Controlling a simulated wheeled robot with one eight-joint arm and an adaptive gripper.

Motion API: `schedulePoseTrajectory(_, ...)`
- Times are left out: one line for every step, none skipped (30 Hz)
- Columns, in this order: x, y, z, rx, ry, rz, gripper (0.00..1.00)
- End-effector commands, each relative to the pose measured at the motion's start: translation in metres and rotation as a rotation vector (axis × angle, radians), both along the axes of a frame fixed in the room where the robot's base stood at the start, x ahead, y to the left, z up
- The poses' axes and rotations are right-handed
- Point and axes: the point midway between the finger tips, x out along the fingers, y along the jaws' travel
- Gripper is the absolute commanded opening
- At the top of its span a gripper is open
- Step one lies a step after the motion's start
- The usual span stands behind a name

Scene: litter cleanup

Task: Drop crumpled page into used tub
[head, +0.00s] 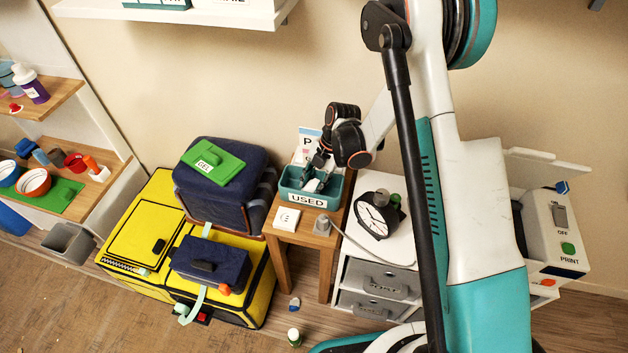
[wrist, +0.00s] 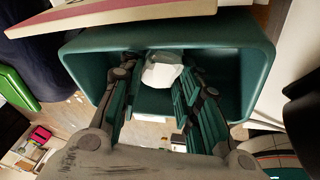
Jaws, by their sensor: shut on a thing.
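The used tub (head: 287,187) is a teal open box with a white USED label on its front, standing on a small wooden table. My gripper (head: 317,178) reaches down from above into the tub's opening. In the wrist view my gripper (wrist: 160,90) has its dark teal fingers on both sides of the white crumpled page (wrist: 162,72) and is shut on it. The tub's walls (wrist: 235,65) surround the page and fingertips in that view. The page also shows as a white patch low between the fingers in the head view (head: 311,185). Whether it touches the tub's floor cannot be told.
The wooden table (head: 283,236) also bears a white square switch plate (head: 286,219) and a grey plug-like piece (head: 322,225). A dark blue bag (head: 225,170) stands close left on a yellow case (head: 150,230).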

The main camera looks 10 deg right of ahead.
Motion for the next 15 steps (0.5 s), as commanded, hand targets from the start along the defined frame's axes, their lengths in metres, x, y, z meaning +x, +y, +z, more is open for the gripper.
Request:
schedulePoseTrajectory(0.0000, 0.0000, 0.0001, 0.000, 0.000, 0.000, 0.20)
schedulePoseTrajectory(0.0000, 0.0000, 0.0001, 0.000, 0.000, 0.000, 0.20)
schedulePoseTrajectory(0.0000, 0.0000, 0.0001, 0.000, 0.000, 0.000, 0.20)
schedulePoseTrajectory(0.0000, 0.0000, 0.0001, 0.000, 0.000, 0.000, 0.20)
schedulePoseTrajectory(0.0000, 0.0000, 0.0000, 0.000, 0.000, 0.000, 0.20)
schedulePoseTrajectory(0.0001, 0.0000, -0.0002, 0.000, 0.000, 0.000, 0.20)
schedulePoseTrajectory(0.0000, 0.0001, -0.0005, 0.000, 0.000, 0.000, 0.20)
schedulePoseTrajectory(0.0001, 0.0000, -0.0009, 0.000, 0.000, 0.000, 0.20)
schedulePoseTrajectory(0.0001, 0.0000, -0.0015, 0.000, 0.000, 0.000, 0.20)
schedulePoseTrajectory(0.0002, 0.0000, -0.0020, 0.000, 0.000, 0.000, 0.20)
schedulePoseTrajectory(0.0002, 0.0000, -0.0026, 0.000, 0.000, 0.000, 0.20)
schedulePoseTrajectory(0.0003, 0.0000, -0.0036, 0.000, 0.000, 0.000, 0.20)
schedulePoseTrajectory(0.0003, 0.0000, -0.0042, 0.000, 0.000, 0.000, 0.20)
schedulePoseTrajectory(0.0003, 0.0001, -0.0049, 0.000, 0.000, 0.000, 0.20)
schedulePoseTrajectory(0.0003, 0.0000, -0.0058, 0.000, 0.000, 0.000, 0.20)
